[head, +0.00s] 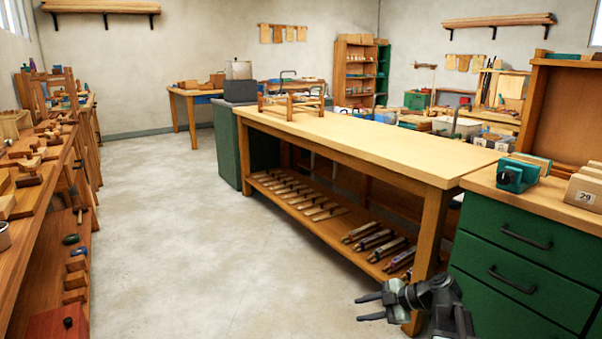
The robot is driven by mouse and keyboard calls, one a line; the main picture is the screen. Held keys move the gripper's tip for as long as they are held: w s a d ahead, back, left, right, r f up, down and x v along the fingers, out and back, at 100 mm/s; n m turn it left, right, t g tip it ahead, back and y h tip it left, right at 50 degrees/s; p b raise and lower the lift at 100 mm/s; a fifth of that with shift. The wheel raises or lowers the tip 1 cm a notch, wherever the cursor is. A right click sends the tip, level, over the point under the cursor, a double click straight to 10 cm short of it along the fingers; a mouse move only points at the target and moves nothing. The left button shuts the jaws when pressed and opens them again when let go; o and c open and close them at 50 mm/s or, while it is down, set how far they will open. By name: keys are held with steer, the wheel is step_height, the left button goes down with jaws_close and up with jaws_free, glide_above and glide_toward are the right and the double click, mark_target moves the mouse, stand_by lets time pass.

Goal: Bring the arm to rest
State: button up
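My gripper (369,308) shows at the lower right of the head view, at the end of my dark grey arm. Its two fingers point left and stand apart, with nothing between them. It appears in front of the near leg of a wooden workbench (350,135), over the pale floor. Whether it touches the leg cannot be told. The lower part of my arm is cut off by the bottom edge of the picture.
A green drawer cabinet (520,265) stands close at right, with a teal vise (517,174) on top. Tools lie on the workbench's lower shelf (330,222). A tool-covered bench (45,190) runs along the left. The concrete floor (190,230) between is clear.

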steer(key=s+a+f+m+g+h+p, duration=0.1)
steer(key=s+a+f+m+g+h, duration=0.4)
steer(key=s+a, duration=0.5)
steer(key=d+f+m+h, duration=0.3)
steer(key=d+m+h, duration=0.3)
steer(key=m, duration=1)
step_height(320, 180, up, 38)
steer(key=y+p, duration=0.1)
steer(key=p, duration=3.7)
steer(key=shift+s+d, duration=0.15)
steer(key=shift+s, duration=0.2)
